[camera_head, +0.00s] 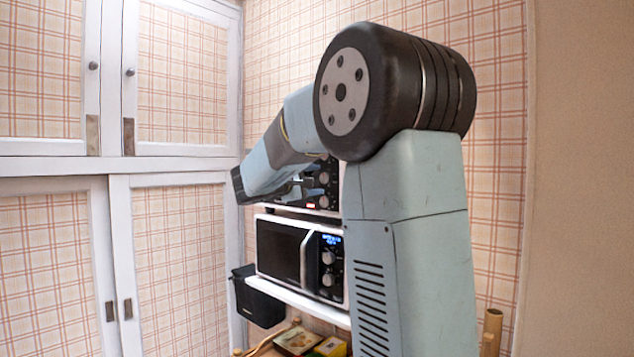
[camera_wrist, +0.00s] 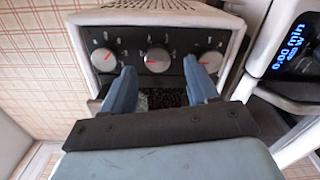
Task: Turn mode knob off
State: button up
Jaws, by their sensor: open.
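A small appliance with a black control panel (camera_wrist: 130,39) carries three silver knobs in a row in the wrist view: a left knob (camera_wrist: 103,59), a middle knob (camera_wrist: 157,58) and a right knob (camera_wrist: 210,62). Each has a red mark. Labels are too small to read, so I cannot tell which is the mode knob. My gripper (camera_wrist: 158,68) is open, its blue fingers on either side of the middle knob; contact is unclear. In the head view the panel (camera_head: 333,176) is partly hidden by my arm.
A microwave (camera_head: 280,248) with a lit display stands on a white shelf (camera_head: 300,302) below the appliance. A black bin (camera_head: 258,300) hangs at the left. White cabinets (camera_head: 120,165) fill the left side.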

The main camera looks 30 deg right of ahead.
jog(key=v, duration=1.1)
jog(key=shift+a, duration=0.3)
jog(key=shift+s, duration=0.1)
